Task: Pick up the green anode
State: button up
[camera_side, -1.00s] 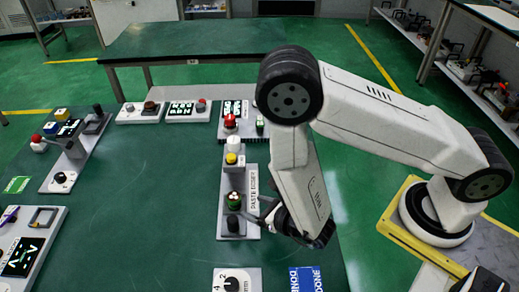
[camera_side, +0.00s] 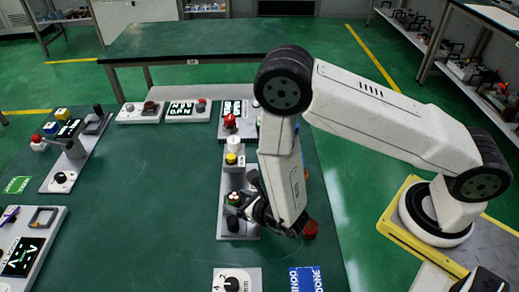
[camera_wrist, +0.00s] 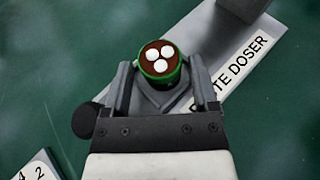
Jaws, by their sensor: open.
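The green anode (camera_wrist: 161,63) is a short green cylinder with a brown top and three white dots. It stands on the grey PASTE DOSER board. In the side view the green anode (camera_side: 234,199) is at the front half of that board. My gripper (camera_wrist: 159,84) is open, with one finger on each side of the anode's near part in the wrist view. I cannot tell whether the fingers touch it. In the side view my gripper (camera_side: 244,207) comes in from the right, close beside the anode.
A dial panel (camera_side: 236,281) and a blue DONE card (camera_side: 306,280) lie nearer. The green table (camera_side: 150,215) is clear to the left.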

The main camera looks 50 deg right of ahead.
aim_at(238, 200)
jog(key=shift+w+f, duration=0.1)
jog(key=shift+w, duration=0.1)
jog(key=shift+c, duration=0.2)
grip_shut()
dwell(0.4)
jog(key=shift+r, duration=5)
